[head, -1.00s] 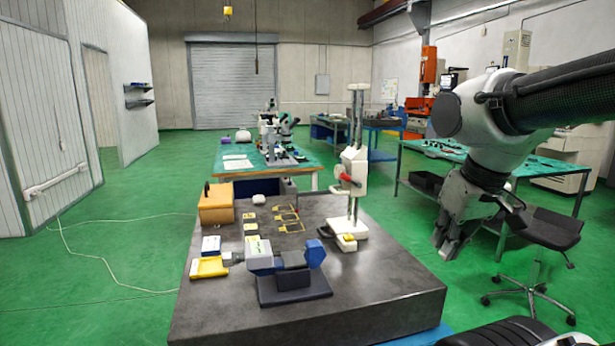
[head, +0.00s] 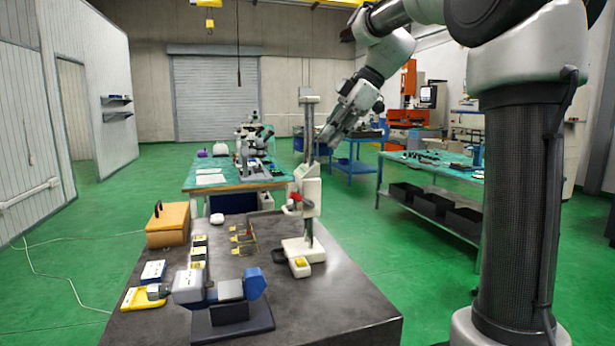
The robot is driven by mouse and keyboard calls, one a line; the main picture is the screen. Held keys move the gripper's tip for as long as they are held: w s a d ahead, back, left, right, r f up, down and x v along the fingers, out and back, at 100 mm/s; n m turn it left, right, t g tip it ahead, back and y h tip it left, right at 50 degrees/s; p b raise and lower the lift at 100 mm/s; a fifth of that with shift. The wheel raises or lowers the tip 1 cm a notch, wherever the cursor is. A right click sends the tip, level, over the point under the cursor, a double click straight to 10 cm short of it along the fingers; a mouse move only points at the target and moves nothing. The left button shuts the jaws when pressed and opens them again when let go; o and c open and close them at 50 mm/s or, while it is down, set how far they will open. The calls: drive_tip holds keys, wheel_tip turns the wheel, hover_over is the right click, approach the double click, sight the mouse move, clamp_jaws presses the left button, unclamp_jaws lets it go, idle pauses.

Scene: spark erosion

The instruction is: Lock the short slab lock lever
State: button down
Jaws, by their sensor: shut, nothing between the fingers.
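A white stand with a grey column (head: 309,150) is upright on the dark slab (head: 330,309). My gripper (head: 324,140) is shut and empty. It points down and left, and appears beside the upper column, above and right of the red lever, and not touching the lever. Its depth relative to the column is unclear.
The slab's right front is bare. Green-topped benches (head: 232,178) stand beyond.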

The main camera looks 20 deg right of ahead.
sight(292, 193)
drive_tip(key=x, duration=1.4)
drive_tip(key=shift+d, duration=0.1)
drive_tip(key=shift+a+f+h, duration=0.6)
drive_tip(key=shift+a, duration=0.05)
drive_tip(key=shift+s+a+f, duration=0.1)
drive_tip(key=shift+f, duration=0.25)
drive_tip(key=shift+f, duration=0.1)
